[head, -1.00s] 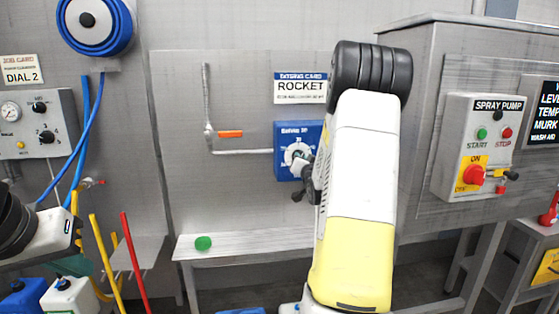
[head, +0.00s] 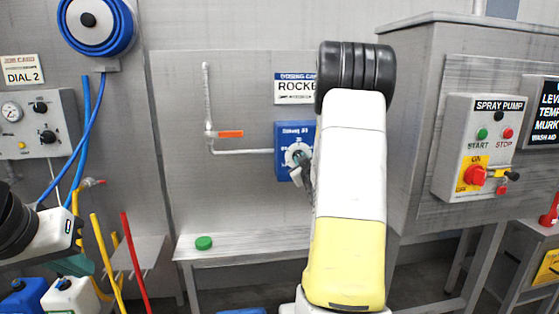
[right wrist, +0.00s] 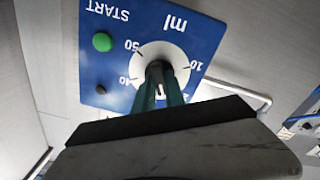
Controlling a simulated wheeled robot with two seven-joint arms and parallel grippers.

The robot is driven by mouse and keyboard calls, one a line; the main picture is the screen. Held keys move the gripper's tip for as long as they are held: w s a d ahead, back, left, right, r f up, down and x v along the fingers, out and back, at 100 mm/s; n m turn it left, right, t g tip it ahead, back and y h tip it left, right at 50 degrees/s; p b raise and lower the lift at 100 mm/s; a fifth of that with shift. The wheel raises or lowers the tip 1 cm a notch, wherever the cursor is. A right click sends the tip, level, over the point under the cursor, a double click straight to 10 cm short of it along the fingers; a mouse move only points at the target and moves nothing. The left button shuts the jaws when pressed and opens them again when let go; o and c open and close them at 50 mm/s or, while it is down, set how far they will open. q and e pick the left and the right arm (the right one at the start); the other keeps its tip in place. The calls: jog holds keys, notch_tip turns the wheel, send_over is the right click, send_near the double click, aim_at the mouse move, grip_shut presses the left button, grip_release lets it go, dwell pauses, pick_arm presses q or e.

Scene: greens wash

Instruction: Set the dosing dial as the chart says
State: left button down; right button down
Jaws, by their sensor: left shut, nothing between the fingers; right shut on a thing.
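The blue dosing box (head: 284,140) is on the back wall in the head view, its right part behind my right arm. Its white dial (head: 293,153) is partly covered. In the right wrist view the dial (right wrist: 180,56) appears upside down, with 10, 40 and 50 readable. My right gripper (right wrist: 160,84) is shut on the dark dial knob (right wrist: 157,70), which hides the pointer and some marks. My left gripper (head: 76,265) is shut and empty at the left.
A green START button (right wrist: 102,42) is on the dosing box. A job card (head: 22,70) reads "DIAL 2" above a grey panel (head: 25,125) with knobs. A green round thing (head: 204,243) lies on the steel shelf (head: 245,245). The spray pump box (head: 470,150) is at right.

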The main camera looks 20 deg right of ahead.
jog(key=shift+f+n, duration=0.2)
jog(key=shift+n, duration=4.25)
jog(key=shift+f+n, duration=0.15)
jog(key=shift+n, duration=4.3)
jog(key=c, duration=1.4)
grip_release()
jog(key=shift+r, duration=0.1)
jog(key=v, duration=0.8)
